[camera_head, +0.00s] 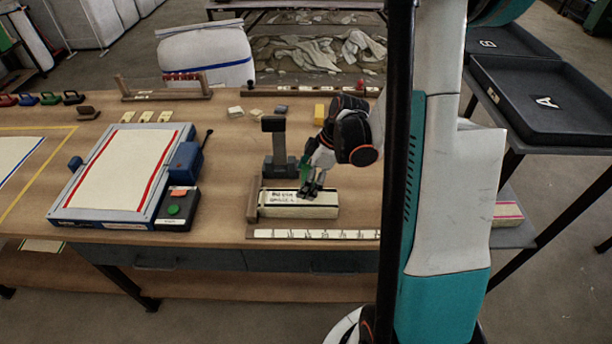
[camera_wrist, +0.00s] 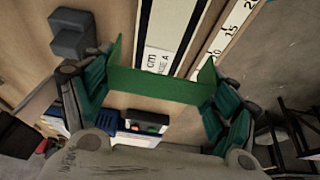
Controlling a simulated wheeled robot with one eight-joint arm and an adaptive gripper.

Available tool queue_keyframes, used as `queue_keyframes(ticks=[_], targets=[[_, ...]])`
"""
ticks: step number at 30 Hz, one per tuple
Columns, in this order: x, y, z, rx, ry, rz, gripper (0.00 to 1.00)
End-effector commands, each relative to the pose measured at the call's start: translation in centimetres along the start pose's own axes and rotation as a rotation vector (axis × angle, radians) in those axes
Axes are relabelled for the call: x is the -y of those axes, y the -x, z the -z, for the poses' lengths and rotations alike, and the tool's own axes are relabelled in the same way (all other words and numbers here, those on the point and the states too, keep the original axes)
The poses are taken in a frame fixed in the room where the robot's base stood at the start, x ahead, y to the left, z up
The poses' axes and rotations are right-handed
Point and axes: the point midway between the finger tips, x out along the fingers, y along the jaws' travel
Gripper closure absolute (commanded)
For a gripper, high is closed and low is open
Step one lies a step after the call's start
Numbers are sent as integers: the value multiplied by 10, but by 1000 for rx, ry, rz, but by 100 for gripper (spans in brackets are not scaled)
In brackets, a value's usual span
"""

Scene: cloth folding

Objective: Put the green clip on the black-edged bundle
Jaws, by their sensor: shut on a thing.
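My gripper (camera_wrist: 160,100) is shut on the green clip (camera_wrist: 160,86), a wide U-shaped piece gripped across its width, its two legs pointing toward the work area. In the head view the green clip (camera_head: 305,172) shows as a small green patch beside my gripper (camera_head: 312,188). The black-edged bundle (camera_head: 290,211) is a pale folded block with dark edge lines, lying in front of a grey post. My gripper is just above it. In the wrist view the bundle (camera_wrist: 174,30) runs up between the clip's legs; I cannot tell whether they touch.
A wooden stop (camera_head: 253,200) stands at the bundle's left end, and a ruler strip (camera_head: 315,234) lies in front. The grey post (camera_head: 278,150) stands close behind. A red-striped cloth (camera_head: 125,165) lies on a board at left. Several coloured clips (camera_head: 50,98) stand back left.

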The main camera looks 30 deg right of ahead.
Motion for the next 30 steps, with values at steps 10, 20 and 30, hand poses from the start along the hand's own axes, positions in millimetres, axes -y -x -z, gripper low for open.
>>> queue_keyframes(ticks=[10, 20, 30], targets=[[0, -22, -9, 0, 0, 0, 28], [0, -41, -17, 0, 0, 0, 28], [0, -61, -25, 0, 0, 0, 28]])
